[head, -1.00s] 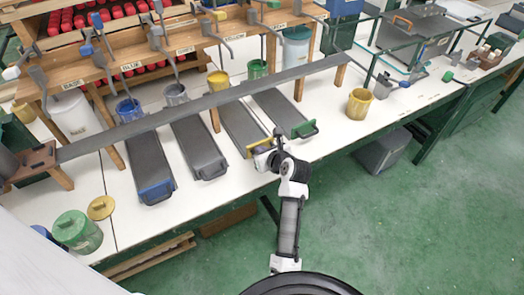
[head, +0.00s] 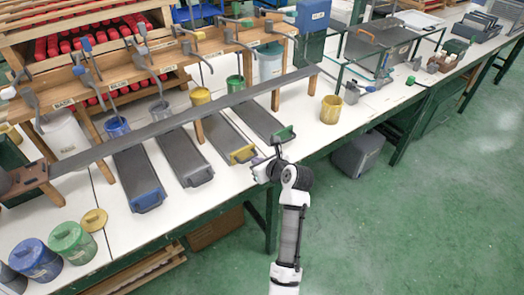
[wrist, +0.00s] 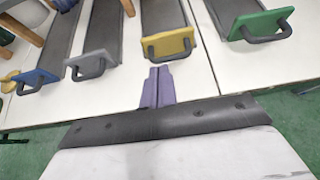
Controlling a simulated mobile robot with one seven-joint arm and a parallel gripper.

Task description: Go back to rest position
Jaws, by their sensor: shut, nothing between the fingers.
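My gripper (wrist: 158,88) shows in the wrist view with its purple fingers together and nothing between them. It is in front of the yellow-ended tray (wrist: 168,46), close to the table's front edge and apart from the tray's handle. In the head view my gripper (head: 272,150) is at the front edge of the white table (head: 310,133), between the yellow-ended tray (head: 243,154) and the green-ended tray (head: 283,134). My arm reaches up to it from the bottom of the picture. The fingertips are small and hard to make out there.
A blue-ended tray (head: 148,199) and a plain grey tray (head: 198,177) lie to the left under a wooden rack with a long grey bar (head: 190,116). A yellow pot (head: 331,108) stands right.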

